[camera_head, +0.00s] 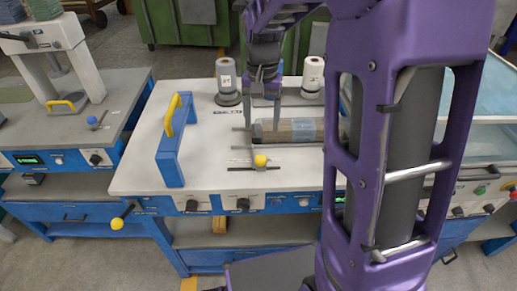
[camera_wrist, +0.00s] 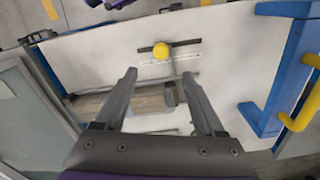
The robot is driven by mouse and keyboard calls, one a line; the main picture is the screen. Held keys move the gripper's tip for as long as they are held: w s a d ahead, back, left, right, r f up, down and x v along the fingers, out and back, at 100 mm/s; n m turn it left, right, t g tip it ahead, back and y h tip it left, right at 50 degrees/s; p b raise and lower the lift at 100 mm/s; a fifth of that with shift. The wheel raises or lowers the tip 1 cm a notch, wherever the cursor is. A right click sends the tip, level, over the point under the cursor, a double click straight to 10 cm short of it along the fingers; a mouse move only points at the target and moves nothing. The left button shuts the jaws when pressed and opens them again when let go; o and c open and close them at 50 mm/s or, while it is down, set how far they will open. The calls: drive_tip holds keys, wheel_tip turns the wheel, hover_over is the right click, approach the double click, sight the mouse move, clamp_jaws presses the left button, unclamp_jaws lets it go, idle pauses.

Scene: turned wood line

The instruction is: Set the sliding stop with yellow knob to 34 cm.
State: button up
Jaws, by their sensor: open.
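The sliding stop's yellow knob (camera_head: 260,160) sits on a thin dark rail (camera_head: 236,169) on the light worktop. In the wrist view the knob (camera_wrist: 161,51) is near the middle of its dark rail (camera_wrist: 190,42), with a pale scale strip (camera_wrist: 183,60) alongside; its numbers are too small to read. My gripper (camera_head: 264,124) is above the worktop, behind the knob in the head view. In the wrist view my gripper (camera_wrist: 159,76) is open and empty, its fingertips apart from the knob.
A wooden piece (camera_head: 303,126) lies between grey rods behind the rail, partly hidden by my arm. A blue frame with a yellow handle (camera_head: 170,114) stands to the left. Two spools (camera_head: 227,77) (camera_head: 312,73) stand at the back.

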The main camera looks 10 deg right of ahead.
sight(261, 157)
drive_tip(key=f, duration=0.8)
drive_tip(key=f+b, duration=0.1)
drive_tip(key=f, duration=0.3)
drive_tip(key=shift+w+f, duration=0.25)
drive_tip(key=shift+f, duration=0.05)
clamp_jaws()
idle(0.8)
